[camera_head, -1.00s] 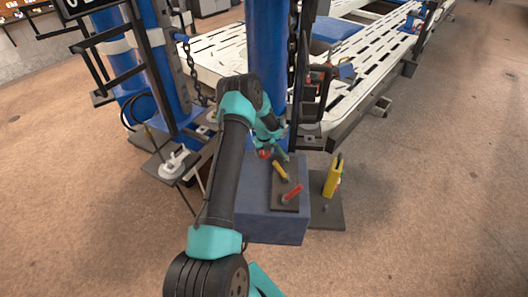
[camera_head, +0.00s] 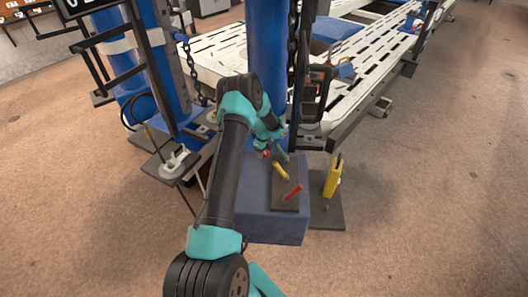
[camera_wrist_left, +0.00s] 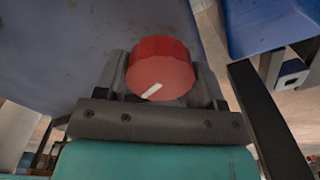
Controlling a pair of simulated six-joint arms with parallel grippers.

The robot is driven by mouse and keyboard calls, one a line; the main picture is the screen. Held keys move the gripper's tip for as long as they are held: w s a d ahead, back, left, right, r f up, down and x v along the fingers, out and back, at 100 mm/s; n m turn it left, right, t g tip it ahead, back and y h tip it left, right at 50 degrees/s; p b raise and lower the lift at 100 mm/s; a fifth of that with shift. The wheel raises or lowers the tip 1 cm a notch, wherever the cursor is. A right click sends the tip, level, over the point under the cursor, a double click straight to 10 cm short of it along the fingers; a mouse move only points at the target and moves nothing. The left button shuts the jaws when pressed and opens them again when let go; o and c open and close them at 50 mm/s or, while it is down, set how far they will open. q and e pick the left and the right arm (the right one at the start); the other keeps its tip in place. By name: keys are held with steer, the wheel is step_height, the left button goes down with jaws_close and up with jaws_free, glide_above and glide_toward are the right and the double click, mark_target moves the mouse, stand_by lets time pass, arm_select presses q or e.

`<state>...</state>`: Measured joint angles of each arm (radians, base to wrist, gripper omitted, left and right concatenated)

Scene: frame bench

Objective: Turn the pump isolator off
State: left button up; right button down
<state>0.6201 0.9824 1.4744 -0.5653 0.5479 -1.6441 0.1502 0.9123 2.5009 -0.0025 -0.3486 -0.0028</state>
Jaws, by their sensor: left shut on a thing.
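A round red knob (camera_wrist_left: 158,66) with a white line on its face fills the middle of the left wrist view. The line slants across the knob's near edge, from lower left to upper right. In the head view the knob (camera_head: 266,155) is a small red spot at the back left edge of the blue box (camera_head: 270,225). My left gripper (camera_head: 264,149) reaches down to it and is shut on it, a dark finger on either side in the wrist view. My arm hides part of the box. My right gripper is not in view.
Green (camera_head: 282,154), yellow (camera_head: 281,171) and red (camera_head: 292,192) levers stand on the box's dark plate, close right of my gripper. A yellow device (camera_head: 332,177) stands right of the box. A blue post (camera_head: 267,50) rises behind. Open floor lies right.

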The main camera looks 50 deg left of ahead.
arm_select(q)
steer(key=n, duration=1.3)
stand_by(0.5)
steer(key=o, duration=0.9)
steer(key=shift+o, duration=0.2)
step_height(320, 180, up, 18)
steer(key=shift+f, duration=0.25)
